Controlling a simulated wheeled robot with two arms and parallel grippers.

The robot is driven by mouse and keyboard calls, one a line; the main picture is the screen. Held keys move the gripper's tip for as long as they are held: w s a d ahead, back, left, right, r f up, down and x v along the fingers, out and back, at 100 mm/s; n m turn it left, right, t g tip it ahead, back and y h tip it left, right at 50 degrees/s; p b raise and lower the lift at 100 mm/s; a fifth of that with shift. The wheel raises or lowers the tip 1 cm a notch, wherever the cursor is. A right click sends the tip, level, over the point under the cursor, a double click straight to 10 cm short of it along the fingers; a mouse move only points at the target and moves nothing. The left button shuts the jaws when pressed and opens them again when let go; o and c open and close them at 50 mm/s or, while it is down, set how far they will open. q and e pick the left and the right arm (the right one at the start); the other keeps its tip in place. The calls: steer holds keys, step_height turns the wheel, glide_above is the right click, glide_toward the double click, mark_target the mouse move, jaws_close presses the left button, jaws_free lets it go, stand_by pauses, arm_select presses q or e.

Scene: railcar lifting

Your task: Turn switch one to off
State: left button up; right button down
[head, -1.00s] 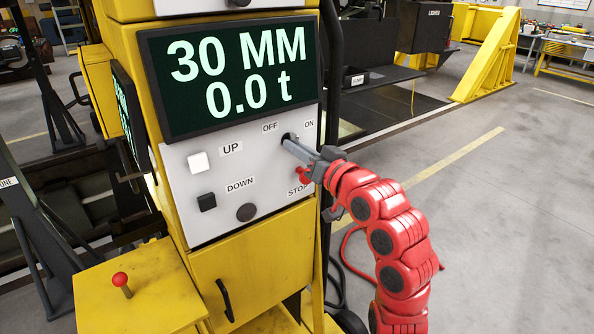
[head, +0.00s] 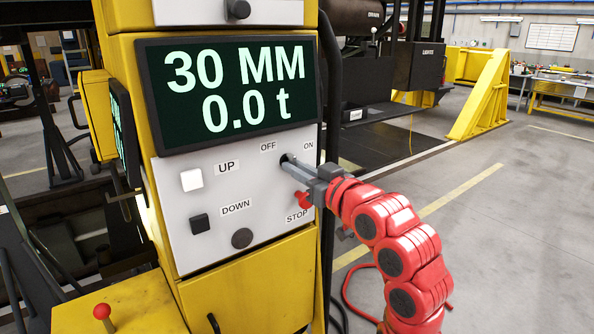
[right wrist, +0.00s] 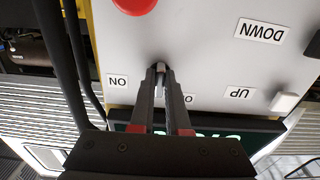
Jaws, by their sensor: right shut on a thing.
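Switch one is the dark rotary switch (head: 285,158) on the light control panel (head: 215,240), between the OFF label (head: 268,146) and the ON label (head: 308,145). My right gripper (head: 288,164) reaches in from the right, with its fingertips at the switch. In the right wrist view the gripper (right wrist: 160,70) is shut on the small dark switch knob, its two long fingers close together at the tips. The fingertips hide most of the knob, so I cannot tell which way it points. My left gripper is out of view.
A display (head: 235,92) above reads 30 MM and 0.0 t. UP (head: 191,180) and DOWN (head: 200,223) buttons, a round dark knob (head: 242,238) and the red STOP button (head: 303,200) surround the switch. A black post (head: 328,90) stands along the cabinet's right side.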

steer(key=c, duration=0.9)
jaws_free()
steer(key=b+v, duration=0.5)
steer(key=v, duration=1.2)
steer(key=shift+s+d, duration=0.15)
